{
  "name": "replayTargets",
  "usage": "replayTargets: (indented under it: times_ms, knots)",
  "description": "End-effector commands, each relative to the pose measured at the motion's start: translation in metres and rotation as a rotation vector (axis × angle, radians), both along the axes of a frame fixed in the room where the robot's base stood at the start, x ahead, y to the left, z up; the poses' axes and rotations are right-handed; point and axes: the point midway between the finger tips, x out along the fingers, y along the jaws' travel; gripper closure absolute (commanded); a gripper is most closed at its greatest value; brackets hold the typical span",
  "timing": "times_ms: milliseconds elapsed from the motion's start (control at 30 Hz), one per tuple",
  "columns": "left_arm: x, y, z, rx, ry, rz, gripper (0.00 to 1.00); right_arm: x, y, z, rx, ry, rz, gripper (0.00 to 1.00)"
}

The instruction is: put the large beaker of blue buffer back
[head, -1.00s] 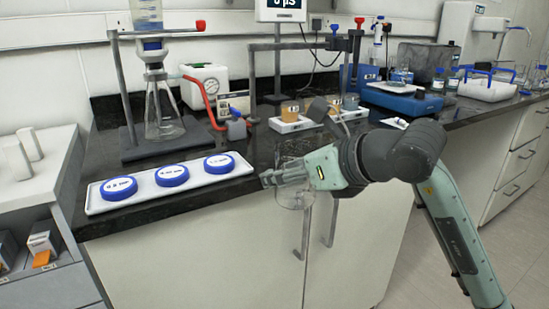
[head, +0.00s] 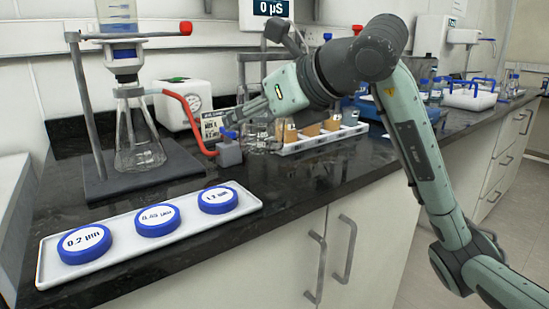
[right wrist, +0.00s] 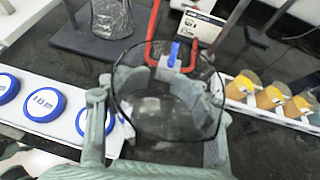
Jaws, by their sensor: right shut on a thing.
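My right gripper (head: 236,122) is shut on a clear glass beaker (head: 258,139). The beaker also shows in the right wrist view (right wrist: 168,118), between the two fingers (right wrist: 160,95), its round rim facing the camera. I see no blue liquid in it; it looks clear. In the head view it hangs over the dark counter, between the blue clamp block of the red-hosed stand and the white rack; whether it touches the counter I cannot tell. No other beaker of blue buffer can be made out clearly. My left gripper is not in view.
A white rack (head: 325,141) with orange-filled beakers (head: 311,130) stands just right of the beaker. A filtration stand with a flask (head: 138,145) and red hose (head: 192,120) is at left. A white tray (head: 80,272) with three blue-lidded discs lies in front. Dark counter between is clear.

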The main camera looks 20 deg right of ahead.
Motion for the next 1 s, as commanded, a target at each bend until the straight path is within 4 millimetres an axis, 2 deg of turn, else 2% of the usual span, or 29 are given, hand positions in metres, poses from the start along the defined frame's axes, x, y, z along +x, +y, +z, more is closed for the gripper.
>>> replayTargets:
  times_ms: [100, 300, 433, 667, 1000]
  knots:
    - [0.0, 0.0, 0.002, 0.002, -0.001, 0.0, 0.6, 0.012, -0.025, -0.019, 0.001, 0.006, -0.003, 0.83]
    - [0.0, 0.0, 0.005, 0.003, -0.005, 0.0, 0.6, 0.024, -0.048, -0.033, 0.001, 0.0, 0.0, 0.83]
    - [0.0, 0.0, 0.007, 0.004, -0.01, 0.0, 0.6, 0.026, -0.051, -0.041, 0.0, 0.001, 0.002, 0.83]
    - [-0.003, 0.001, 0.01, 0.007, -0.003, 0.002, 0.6, 0.026, -0.051, -0.072, 0.0, 0.0, 0.003, 0.83]
    - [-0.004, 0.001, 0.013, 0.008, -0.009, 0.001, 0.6, 0.026, -0.051, -0.075, 0.0, -0.003, 0.001, 0.83]
